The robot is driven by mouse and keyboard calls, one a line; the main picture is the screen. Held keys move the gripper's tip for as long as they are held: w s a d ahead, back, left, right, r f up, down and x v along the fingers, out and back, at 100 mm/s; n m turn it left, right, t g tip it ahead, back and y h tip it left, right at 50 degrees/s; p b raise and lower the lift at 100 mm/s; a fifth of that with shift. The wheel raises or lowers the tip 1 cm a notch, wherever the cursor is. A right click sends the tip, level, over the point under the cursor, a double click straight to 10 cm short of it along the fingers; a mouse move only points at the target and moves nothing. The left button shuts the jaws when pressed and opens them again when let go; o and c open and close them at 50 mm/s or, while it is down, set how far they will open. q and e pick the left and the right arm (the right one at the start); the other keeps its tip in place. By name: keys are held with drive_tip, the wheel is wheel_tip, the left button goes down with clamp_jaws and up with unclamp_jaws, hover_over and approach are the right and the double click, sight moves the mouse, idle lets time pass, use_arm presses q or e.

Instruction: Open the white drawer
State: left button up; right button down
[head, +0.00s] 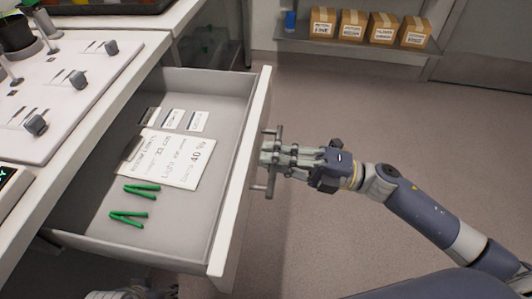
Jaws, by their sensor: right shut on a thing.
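The white drawer (258,120) stands pulled out from under the counter, and its inside is open to view. It holds a printed card (175,158), smaller labelled cards (184,119) and two green clips (130,218). My right gripper (272,156) is at the outer side of the drawer front, shut on the bar handle (271,181). The fingers cover the middle of the handle; its two ends show.
A counter (85,125) with grey knobs runs along the left above the drawer. Small cardboard boxes (352,25) and a blue cup (290,21) stand on a low shelf at the back. The floor (340,110) right of the drawer is clear apart from my arm.

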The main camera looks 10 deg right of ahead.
drive_tip(key=shift+f, duration=0.2)
drive_tip(key=c, duration=1.7)
unclamp_jaws()
drive_tip(key=shift+r, duration=0.1)
drive_tip(key=v, duration=1.2)
